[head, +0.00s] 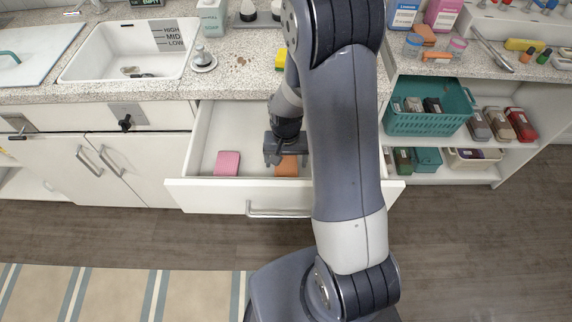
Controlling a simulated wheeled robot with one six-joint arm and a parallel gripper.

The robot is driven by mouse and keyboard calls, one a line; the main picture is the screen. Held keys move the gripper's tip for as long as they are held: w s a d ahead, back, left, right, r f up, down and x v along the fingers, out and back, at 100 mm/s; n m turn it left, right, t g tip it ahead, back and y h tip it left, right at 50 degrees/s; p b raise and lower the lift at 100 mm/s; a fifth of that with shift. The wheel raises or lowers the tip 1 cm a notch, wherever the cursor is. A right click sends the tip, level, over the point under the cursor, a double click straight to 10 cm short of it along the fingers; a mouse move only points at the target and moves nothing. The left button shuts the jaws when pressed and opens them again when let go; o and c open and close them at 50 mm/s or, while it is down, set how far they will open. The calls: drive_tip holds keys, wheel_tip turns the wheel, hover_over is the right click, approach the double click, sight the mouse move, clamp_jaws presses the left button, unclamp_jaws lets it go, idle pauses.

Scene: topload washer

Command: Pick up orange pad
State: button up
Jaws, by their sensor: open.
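An orange pad (287,167) lies in the open white drawer (215,188), near its front. My gripper (285,163) is open and points down over the orange pad, with its fingers close to it. The gripper and my arm hide part of the pad, and I cannot tell whether the fingers touch it. A pink pad (228,163) lies in the same drawer to the left. The right part of the drawer is hidden behind my arm.
A speckled counter with a white sink (130,50) runs behind the drawer. A teal basket (428,112) stands on the shelf at right, with several boxed items beside it. An orange-brown block (424,34) lies on the counter at upper right. The floor in front is clear apart from a striped rug (120,295).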

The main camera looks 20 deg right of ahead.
sight(286, 160)
drive_tip(key=shift+f, duration=0.15)
drive_tip(key=shift+c, duration=0.5)
drive_tip(key=c, duration=1)
drive_tip(key=shift+o, duration=0.2)
wheel_tip(286, 160, up, 10)
